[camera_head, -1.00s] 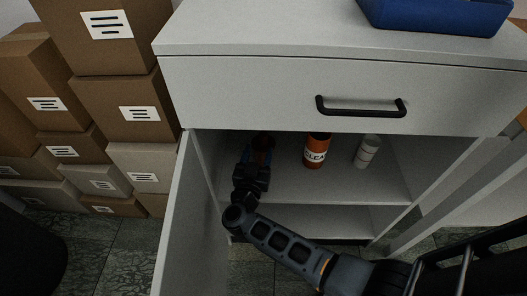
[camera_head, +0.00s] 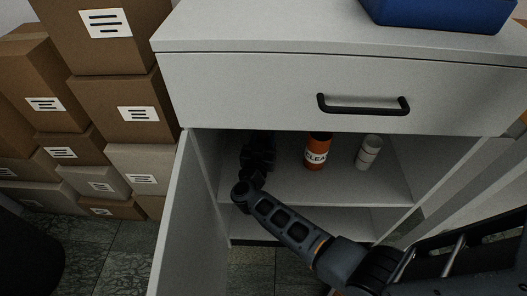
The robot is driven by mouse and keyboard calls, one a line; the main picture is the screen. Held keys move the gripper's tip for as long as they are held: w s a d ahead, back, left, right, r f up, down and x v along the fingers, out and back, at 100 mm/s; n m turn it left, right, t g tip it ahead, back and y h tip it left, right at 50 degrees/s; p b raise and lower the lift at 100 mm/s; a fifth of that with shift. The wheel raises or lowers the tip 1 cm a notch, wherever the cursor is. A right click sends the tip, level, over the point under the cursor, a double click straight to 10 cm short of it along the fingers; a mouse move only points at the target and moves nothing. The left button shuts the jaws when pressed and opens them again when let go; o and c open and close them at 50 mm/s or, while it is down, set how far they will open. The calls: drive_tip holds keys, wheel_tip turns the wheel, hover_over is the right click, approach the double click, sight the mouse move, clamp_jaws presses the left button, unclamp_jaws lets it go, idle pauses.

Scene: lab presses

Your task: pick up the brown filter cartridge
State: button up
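My gripper (camera_head: 259,148) is inside the open cabinet, over the left part of its upper shelf (camera_head: 290,188). It looks dark, and I cannot make out its fingertips or whether it is open or shut. The brown filter cartridge cannot be made out now; a brownish thing showed at the gripper a second ago, and that spot is covered by the gripper and wrist.
An orange bottle (camera_head: 318,153) with a white label and a white cylinder (camera_head: 368,153) stand right of my gripper. The open door (camera_head: 178,225) is close on the left. A closed drawer (camera_head: 270,90) is above. Cardboard boxes (camera_head: 110,105) are stacked at left.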

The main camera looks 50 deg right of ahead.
clamp_jaws()
drive_tip(key=shift+r, duration=0.1)
idle(0.4)
